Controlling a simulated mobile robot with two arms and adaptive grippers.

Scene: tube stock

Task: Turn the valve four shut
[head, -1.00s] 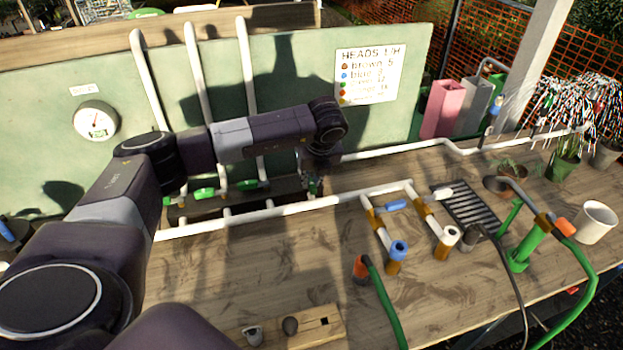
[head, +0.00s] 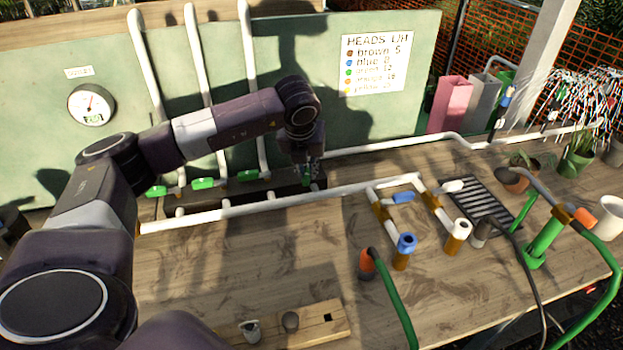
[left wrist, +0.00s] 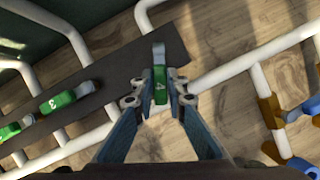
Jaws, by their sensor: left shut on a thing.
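Valve four has a green handle marked 4 (left wrist: 160,87), seen close up in the left wrist view between my fingers. In the head view it is mostly hidden at my left gripper (head: 309,181). The left gripper is shut on this handle, with one finger on each side (left wrist: 159,100). The handle points up the picture in the wrist view, across the dark strip (left wrist: 120,75) that carries the valves. Valve three's green handle (left wrist: 70,94) lies more nearly along the strip. My right gripper is not in view.
Other green valve handles (head: 203,183) stand in a row left of my gripper. A white pipe (head: 270,212) runs in front of them. A round gauge (head: 92,105) hangs on the green panel (head: 225,130). Pipe fittings with a blue cap (head: 406,243) stand to the right.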

